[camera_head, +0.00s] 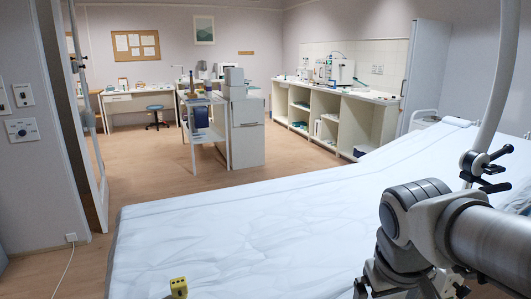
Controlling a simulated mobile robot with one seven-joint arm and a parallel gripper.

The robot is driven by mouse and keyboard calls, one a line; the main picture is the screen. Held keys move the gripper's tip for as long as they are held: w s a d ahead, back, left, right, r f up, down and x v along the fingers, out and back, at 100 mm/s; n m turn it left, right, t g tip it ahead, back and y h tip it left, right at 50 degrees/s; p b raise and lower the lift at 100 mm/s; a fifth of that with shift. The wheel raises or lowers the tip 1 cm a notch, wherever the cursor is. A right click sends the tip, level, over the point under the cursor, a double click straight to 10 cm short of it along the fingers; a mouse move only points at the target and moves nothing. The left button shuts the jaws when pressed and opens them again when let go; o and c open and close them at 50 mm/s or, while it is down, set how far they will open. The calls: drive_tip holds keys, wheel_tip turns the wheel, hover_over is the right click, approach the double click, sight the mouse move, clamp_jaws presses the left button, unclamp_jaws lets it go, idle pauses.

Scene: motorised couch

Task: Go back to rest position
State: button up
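A grey arm with dark bands on its round joint (415,205) fills the lower right; it looks like my own arm. Metal and dark parts (400,282) hang below this joint and are cut off by the bottom edge. They may belong to my gripper, but no fingertips show, so I cannot tell open from shut. The motorised couch (250,225) with a creased white cover lies in front, running from lower left up to a raised end at the right. The arm hides part of its near right side.
A small yellow object (178,288) shows at the bottom edge. A pale pole (497,85) and a black clamp-like part (485,167) stand at right. Beyond the couch are a white trolley (207,145), a cabinet (247,130), open shelves (325,110) and free wooden floor (150,165).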

drive_tip(key=s+a+r+m+t+y, duration=0.1)
drive_tip(key=s+a+r+t+y, duration=0.1)
drive_tip(key=s+a, duration=0.3)
wheel_tip(320, 180, up, 16)
drive_tip(key=p, duration=1.6)
drive_tip(key=shift+r, duration=0.2)
